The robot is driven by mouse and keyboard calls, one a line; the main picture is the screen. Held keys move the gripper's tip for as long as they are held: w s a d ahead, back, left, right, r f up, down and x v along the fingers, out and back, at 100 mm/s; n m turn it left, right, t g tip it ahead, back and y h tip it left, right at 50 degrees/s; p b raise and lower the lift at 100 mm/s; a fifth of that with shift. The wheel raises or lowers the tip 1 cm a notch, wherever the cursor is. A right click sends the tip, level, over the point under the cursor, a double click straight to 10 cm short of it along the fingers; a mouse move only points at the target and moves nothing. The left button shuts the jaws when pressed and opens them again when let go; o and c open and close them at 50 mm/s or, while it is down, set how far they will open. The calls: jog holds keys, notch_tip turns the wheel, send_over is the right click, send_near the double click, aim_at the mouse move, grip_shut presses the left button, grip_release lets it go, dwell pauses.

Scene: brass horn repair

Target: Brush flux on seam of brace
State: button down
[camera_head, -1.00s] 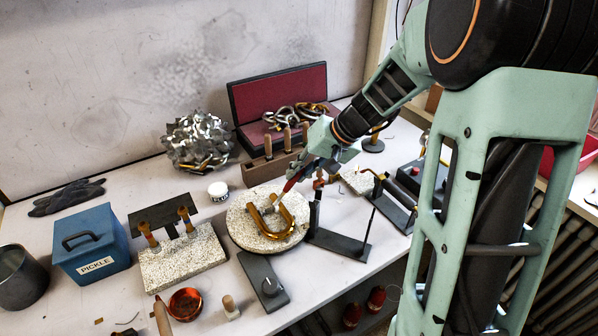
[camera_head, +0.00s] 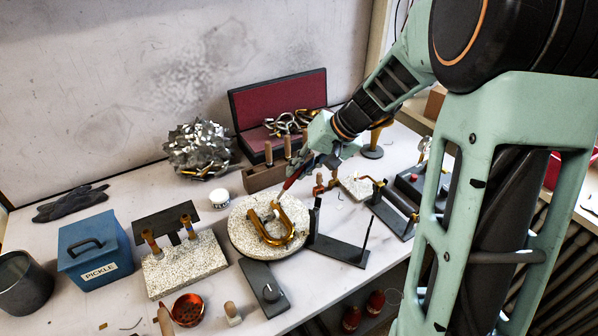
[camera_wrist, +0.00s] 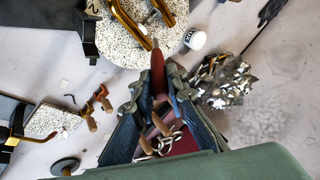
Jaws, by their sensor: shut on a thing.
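My gripper (camera_head: 308,168) is shut on a slim red-handled brush (camera_head: 290,183). The brush points down and left towards a U-shaped brass tube (camera_head: 283,238) on a round speckled board (camera_head: 240,233). In the wrist view, the red handle (camera_wrist: 158,72) runs out from between my jaws (camera_wrist: 157,100), and its narrow tip lies near the silvery brace (camera_wrist: 153,18) beside the brass tube (camera_wrist: 124,20). I cannot tell whether the tip touches the seam. A small white jar (camera_head: 219,198) stands left of the board and also shows in the wrist view (camera_wrist: 195,39).
A wooden block with upright handles (camera_head: 262,178) stands behind the board. A dark stand (camera_head: 338,250) is close on its right, a grey control box (camera_head: 262,288) in front. A speckled block with clamps (camera_head: 185,268) and a blue PICKLE box (camera_head: 95,247) stand left.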

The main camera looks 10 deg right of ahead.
jog(key=shift+r+p, duration=1.45)
jog(key=shift+r, duration=1.3)
jog(key=shift+f, duration=0.1)
